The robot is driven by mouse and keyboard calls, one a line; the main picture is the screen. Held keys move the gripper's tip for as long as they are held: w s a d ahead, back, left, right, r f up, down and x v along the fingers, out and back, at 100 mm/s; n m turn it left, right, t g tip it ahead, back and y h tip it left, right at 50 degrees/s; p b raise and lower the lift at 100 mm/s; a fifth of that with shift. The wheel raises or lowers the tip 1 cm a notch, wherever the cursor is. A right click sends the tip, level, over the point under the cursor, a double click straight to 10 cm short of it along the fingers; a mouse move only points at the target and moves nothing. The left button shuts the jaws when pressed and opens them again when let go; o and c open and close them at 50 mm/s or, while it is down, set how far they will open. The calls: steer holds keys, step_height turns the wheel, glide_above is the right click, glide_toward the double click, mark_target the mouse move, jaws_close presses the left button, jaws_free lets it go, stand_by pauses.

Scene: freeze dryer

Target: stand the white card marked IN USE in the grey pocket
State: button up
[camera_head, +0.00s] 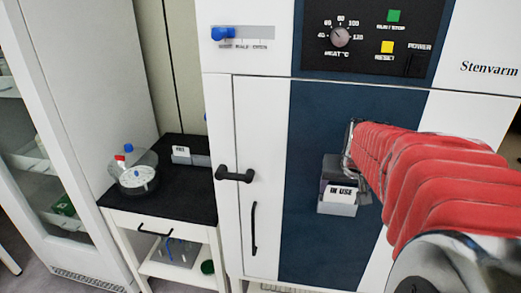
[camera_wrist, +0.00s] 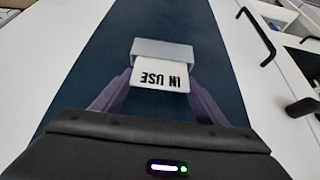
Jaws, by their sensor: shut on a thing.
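The white card marked IN USE (camera_head: 341,191) is upright at the dark blue door panel, its lower edge at the grey pocket (camera_head: 337,209). In the wrist view the card (camera_wrist: 160,76) appears with its lettering upside down, and the pale grey pocket (camera_wrist: 163,50) lies just beyond its lower edge. My gripper (camera_wrist: 160,84) is shut on the card, one finger at each side edge. In the head view the gripper is partly hidden behind my red-sleeved arm. I cannot tell how far the card sits inside the pocket.
The dryer door has a black handle (camera_head: 234,175) left of the panel, with a long bar handle (camera_head: 253,228) below it. A black-topped side table (camera_head: 180,205) holds a round clear vessel (camera_head: 138,178) and another small white card (camera_head: 181,155). A glass-fronted cabinet stands far left.

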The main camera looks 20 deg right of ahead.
steer(key=shift+f, duration=0.25)
steer(key=o, duration=1.7)
steer(key=shift+s+r, duration=0.15)
steer(key=shift+r, duration=0.05)
steer(key=shift+s+a+r, duration=0.2)
steer(key=shift+s+r, duration=0.1)
steer(key=shift+r, duration=0.3)
steer(key=shift+s+a+r, duration=0.1)
steer(key=shift+s+r, duration=0.05)
steer(key=shift+r, duration=0.1)
steer(key=shift+s+a+r, duration=0.2)
steer(key=shift+s+r, duration=0.1)
steer(key=shift+r, duration=0.35)
steer(key=shift+s+a+r, duration=0.1)
steer(key=shift+s+r, duration=0.05)
steer(key=shift+r, duration=0.15)
